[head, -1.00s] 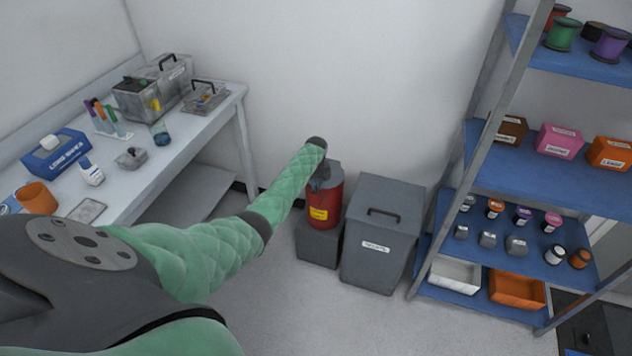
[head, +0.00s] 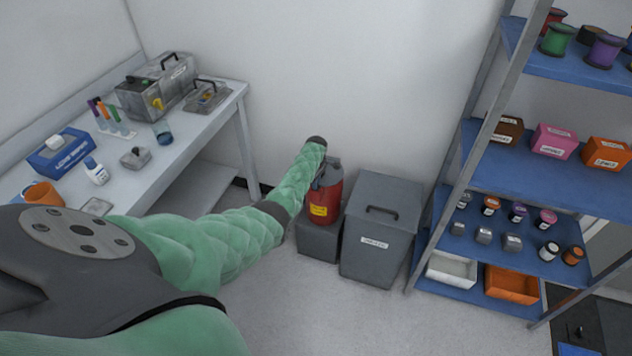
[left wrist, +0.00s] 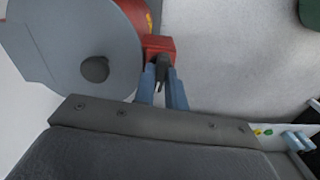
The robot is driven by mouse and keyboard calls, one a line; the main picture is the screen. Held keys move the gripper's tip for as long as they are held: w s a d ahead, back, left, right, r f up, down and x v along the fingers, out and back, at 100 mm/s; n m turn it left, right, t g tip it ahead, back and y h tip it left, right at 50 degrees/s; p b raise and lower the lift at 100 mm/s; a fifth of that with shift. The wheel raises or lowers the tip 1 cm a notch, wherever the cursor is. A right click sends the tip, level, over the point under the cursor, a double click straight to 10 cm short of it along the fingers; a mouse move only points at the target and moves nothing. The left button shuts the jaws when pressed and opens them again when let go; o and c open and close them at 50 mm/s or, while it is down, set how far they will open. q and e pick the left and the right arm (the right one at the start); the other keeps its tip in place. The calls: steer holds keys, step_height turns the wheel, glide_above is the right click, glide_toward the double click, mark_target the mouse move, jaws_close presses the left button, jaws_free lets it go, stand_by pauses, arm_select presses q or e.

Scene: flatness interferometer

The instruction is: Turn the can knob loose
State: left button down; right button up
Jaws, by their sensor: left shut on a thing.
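The red can (head: 333,197) with a yellow label and a grey top stands on a grey block on the floor by the back wall. In the left wrist view its broad grey lid (left wrist: 55,45) carries a round dark button, and a red block (left wrist: 158,46) sticks out at its side. My left gripper (left wrist: 163,88) is shut on a small dark knob (left wrist: 162,68) at that red block, one blue-grey finger on each side. In the head view my left forearm hides most of the gripper and the knob. My right gripper is not in view.
A grey lidded bin (head: 381,228) stands close to the right of the can. A blue shelf rack (head: 540,180) with boxes, spools and jars is farther right. A white bench (head: 180,150) with tools is at left. The floor in front is clear.

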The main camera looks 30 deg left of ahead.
arm_select(q)
steer(key=shift+n, duration=0.5)
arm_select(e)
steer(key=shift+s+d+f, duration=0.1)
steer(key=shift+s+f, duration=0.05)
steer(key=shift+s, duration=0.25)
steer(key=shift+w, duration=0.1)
arm_select(q)
steer(key=c, duration=1.4)
jaws_free()
steer(key=shift+c, duration=0.2)
steer(key=shift+r, duration=0.1)
